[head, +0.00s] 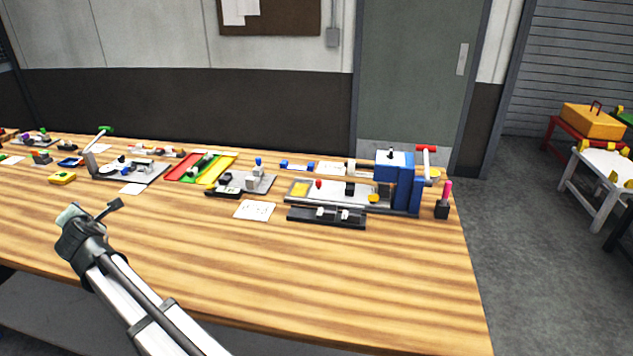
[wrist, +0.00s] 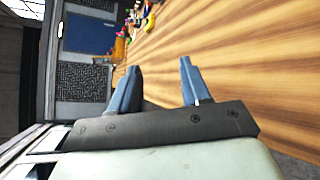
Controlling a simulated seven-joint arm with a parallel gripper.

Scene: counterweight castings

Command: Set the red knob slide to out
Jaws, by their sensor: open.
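A small red knob (head: 319,184) shows on the light grey plate of the machine (head: 335,198) at the right part of the table in the head view. Its slide track and setting are too small to tell. A red T-handle (head: 426,149) stands upright at the machine's right end. My gripper (head: 116,207) is above the left front of the table, well to the left of the machine and apart from it. In the wrist view my gripper (wrist: 158,85) has its two blue-grey fingers spread with nothing between them.
A black rail with two light blocks (head: 326,217) lies in front of the machine. A white sheet (head: 255,210), a red-green-yellow tray (head: 222,171) and a green-handled fixture (head: 130,170) lie to its left. A pink-topped post (head: 443,200) stands near the right edge. The table's front is clear.

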